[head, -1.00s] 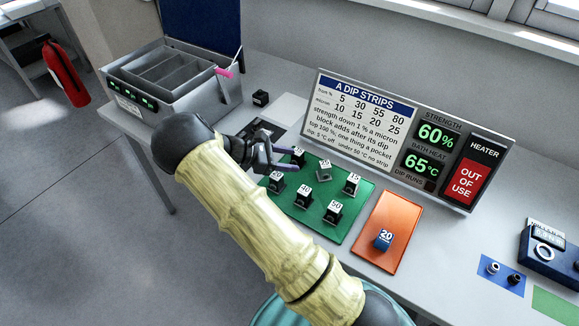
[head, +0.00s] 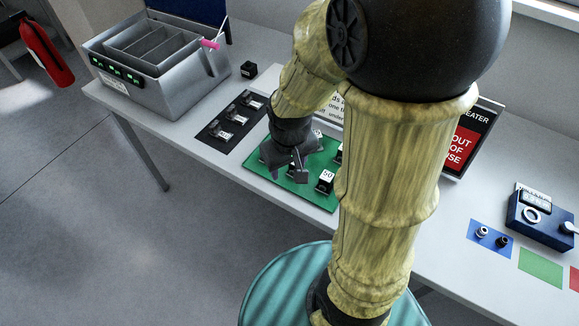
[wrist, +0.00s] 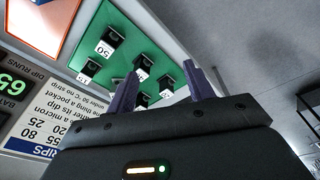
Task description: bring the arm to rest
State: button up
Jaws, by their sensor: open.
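My gripper (head: 287,165) hangs in front of the green mat (head: 318,200) in the head view, with my arm bent above it and blocking much of the board behind. In the wrist view my two purple fingers (wrist: 160,92) stand apart with nothing between them. Beyond them lies the green mat (wrist: 112,18) with several black blocks with white number tops, one marked 50 (wrist: 106,45). The 50 block also shows in the head view (head: 325,182). The gripper looks apart from the blocks, but its exact height over the mat is hard to tell.
A grey metal bath (head: 185,95) with compartments stands at the back left, a small black block (head: 249,70) beside it. A dark strip (head: 215,132) holds several pieces. A blue device (head: 538,220) sits at right. The orange mat (wrist: 40,20) shows in the wrist view.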

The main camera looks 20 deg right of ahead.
jog(key=shift+s+a+r+m+t, duration=0.15)
jog(key=shift+s+r+m+t, duration=0.3)
jog(key=shift+s+m, duration=0.35)
dwell(0.7)
jog(key=shift+c, duration=1.7)
